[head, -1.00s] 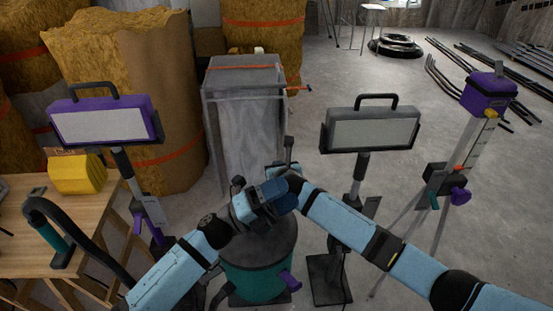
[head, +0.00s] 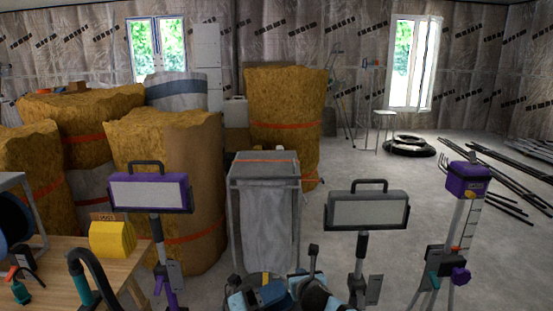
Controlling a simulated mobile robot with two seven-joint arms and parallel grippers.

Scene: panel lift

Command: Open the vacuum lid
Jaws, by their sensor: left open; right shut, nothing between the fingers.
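The vacuum and its lid do not show now; the lower picture edge and my arms cover that area. A black hose with a teal handle (head: 84,285), apparently the vacuum's, bends over the table at lower left. My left gripper (head: 264,295) is at the bottom edge, left of centre, and is open, though its fingers are hard to make out. My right gripper (head: 313,259) is just right of it and higher, shut and empty. Whether either gripper touches the lid cannot be seen.
A grey framed waste bag (head: 265,215) stands behind my grippers. Work lamps flank it, one purple (head: 150,192), one grey (head: 367,211). A tripod with a purple device (head: 467,180) stands right. A wooden table (head: 125,258) is left.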

